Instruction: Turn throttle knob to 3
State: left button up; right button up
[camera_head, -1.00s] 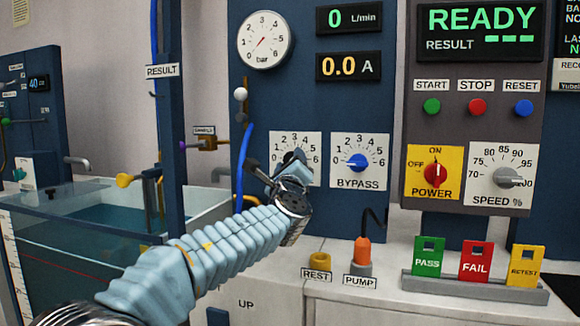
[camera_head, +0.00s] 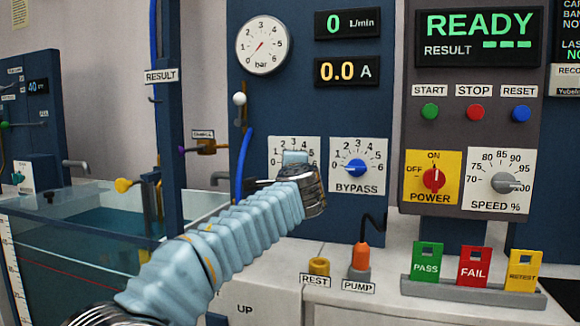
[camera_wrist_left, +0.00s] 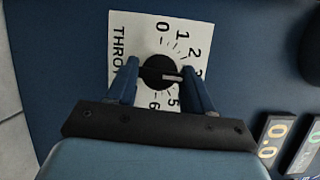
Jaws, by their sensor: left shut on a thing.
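The throttle knob (camera_wrist_left: 153,72) is black and round with a light pointer line, on a white scale plate (camera_wrist_left: 122,30) in the left wrist view. Its pointer faces right there, into the stretch between the 2 and the 5; a finger hides the number beside it. My left gripper (camera_wrist_left: 160,74) is shut on the knob, one finger on each side. In the head view the left gripper (camera_head: 292,163) is at the throttle plate (camera_head: 279,147) and hides the knob. My right gripper is in no view.
The blue bypass knob (camera_head: 356,168) is just right of the throttle. The red power knob (camera_head: 433,178) and grey speed knob (camera_head: 505,182) are further right. A blue hose (camera_head: 243,165) hangs close left of the throttle. The flow display (camera_head: 347,23) reads 0.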

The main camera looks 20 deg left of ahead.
pick_arm(q)
jog(key=shift+f+n, duration=0.1)
jog(key=shift+n, duration=0.3)
jog(key=o, duration=1)
jog(key=shift+o, duration=0.2)
jog(key=shift+s, duration=0.1)
jog(key=b+v, duration=0.3)
jog(key=v, duration=1)
jog(key=shift+s+d+r+b, duration=0.2)
jog(key=shift+s+b, duration=0.1)
jog(key=shift+b, duration=0.1)
